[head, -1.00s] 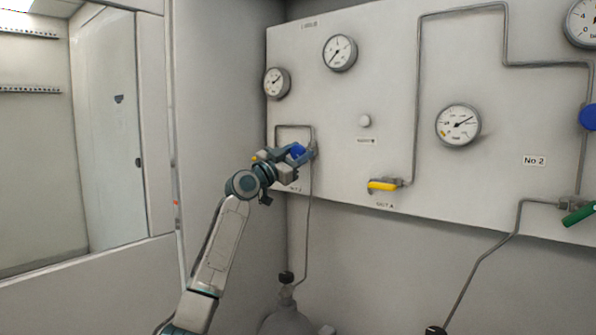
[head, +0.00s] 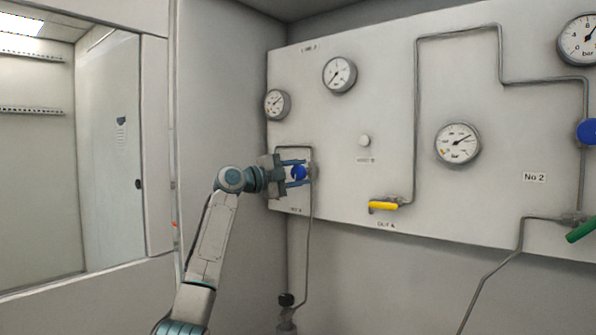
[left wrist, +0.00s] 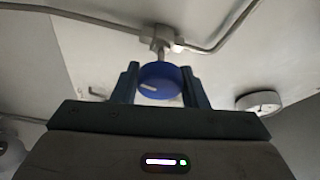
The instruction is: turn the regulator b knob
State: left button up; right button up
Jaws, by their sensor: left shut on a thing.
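The blue regulator knob (head: 299,173) sits on a pipe fitting at the left part of the white panel, above a small label too blurred to read fully. My left gripper (head: 299,173) reaches it from the left, one finger above and one below. In the left wrist view the blue knob (left wrist: 160,82), with a pale mark on its face, is between the two fingers of my left gripper (left wrist: 159,85), which is shut on it. The knob is still on its fitting. My right gripper is not in view.
A yellow handle (head: 384,206) and a white button (head: 364,141) are to the right on the panel (head: 340,120). Another blue knob (head: 588,131) and a green handle (head: 582,230) are at the far right. Gauges and thin pipes project from the panel.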

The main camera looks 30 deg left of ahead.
pick_arm(q)
jog(key=shift+r+m, duration=0.15)
jog(key=shift+m, duration=0.35)
jog(key=m+g+p, duration=0.1)
jog(key=m+p, duration=0.1)
jog(key=m, duration=0.1)
jog(key=shift+g+y+p, duration=0.3)
jog(key=shift+p, duration=0.1)
jog(key=m+g+y+p, duration=0.1)
jog(key=m+p, duration=0.1)
jog(key=m, duration=0.1)
jog(key=shift+p, duration=0.4)
jog(key=shift+m+y+p, duration=0.6)
jog(key=shift+m+p, duration=0.45)
jog(key=shift+m, duration=0.15)
jog(key=shift+m+g+y+p, duration=0.3)
jog(key=shift+m+p, duration=0.25)
jog(key=shift+m, duration=0.05)
jog(key=shift+m+y+p, duration=0.7)
jog(key=shift+m+p, duration=0.2)
jog(key=shift+p, duration=0.05)
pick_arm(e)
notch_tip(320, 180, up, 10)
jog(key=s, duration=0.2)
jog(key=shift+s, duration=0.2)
pick_arm(q)
jog(key=shift+f, duration=0.2)
jog(key=o, duration=1)
jog(key=shift+c, duration=0.2)
